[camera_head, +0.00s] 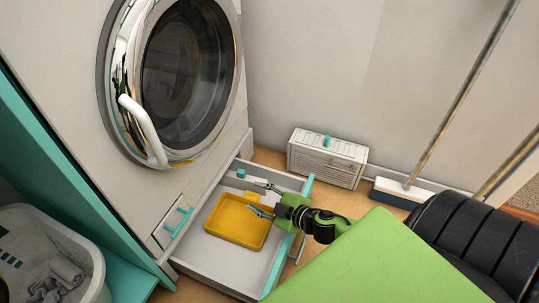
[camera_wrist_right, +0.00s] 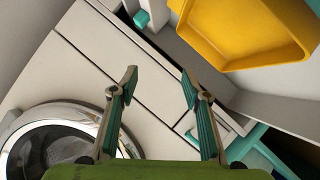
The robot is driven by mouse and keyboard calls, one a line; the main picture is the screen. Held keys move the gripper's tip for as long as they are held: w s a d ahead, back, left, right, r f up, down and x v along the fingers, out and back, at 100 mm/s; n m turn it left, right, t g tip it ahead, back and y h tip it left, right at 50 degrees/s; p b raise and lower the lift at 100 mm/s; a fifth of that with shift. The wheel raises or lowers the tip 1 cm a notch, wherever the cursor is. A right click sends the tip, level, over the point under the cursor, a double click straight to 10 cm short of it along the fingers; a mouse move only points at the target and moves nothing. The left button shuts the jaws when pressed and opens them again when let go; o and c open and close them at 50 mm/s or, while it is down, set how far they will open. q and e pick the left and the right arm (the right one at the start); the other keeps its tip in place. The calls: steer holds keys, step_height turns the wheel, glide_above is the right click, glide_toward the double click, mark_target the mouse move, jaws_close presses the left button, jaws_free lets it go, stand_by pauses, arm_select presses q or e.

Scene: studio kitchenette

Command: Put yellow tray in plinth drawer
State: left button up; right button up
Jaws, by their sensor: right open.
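The yellow tray (camera_head: 236,222) lies inside the open plinth drawer (camera_head: 203,250) under the washing machine. It looks roughly flat on the drawer floor, with bare floor around it. In the right wrist view the tray (camera_wrist_right: 245,32) is at the upper right, outside the finger gap. My right gripper (camera_head: 263,198) is open and empty. It reaches over the drawer from its front side, by the tray's right edge; whether a finger touches the tray I cannot tell. Its two spread fingers also show in the right wrist view (camera_wrist_right: 160,78). My left gripper is not in view.
The washing machine (camera_head: 130,150) rises above the drawer, with a teal-handled panel (camera_head: 171,226) beside it. A white heater-like box (camera_head: 328,158) stands by the wall. A broom (camera_head: 400,192) leans right of it. A white basket with cloth (camera_head: 45,260) is at lower left.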

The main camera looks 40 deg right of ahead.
steer(key=p+v, duration=0.1)
steer(key=v, duration=0.4)
steer(key=shift+s+r, duration=0.15)
steer(key=shift+s, duration=0.1)
steer(key=shift+d, duration=0.1)
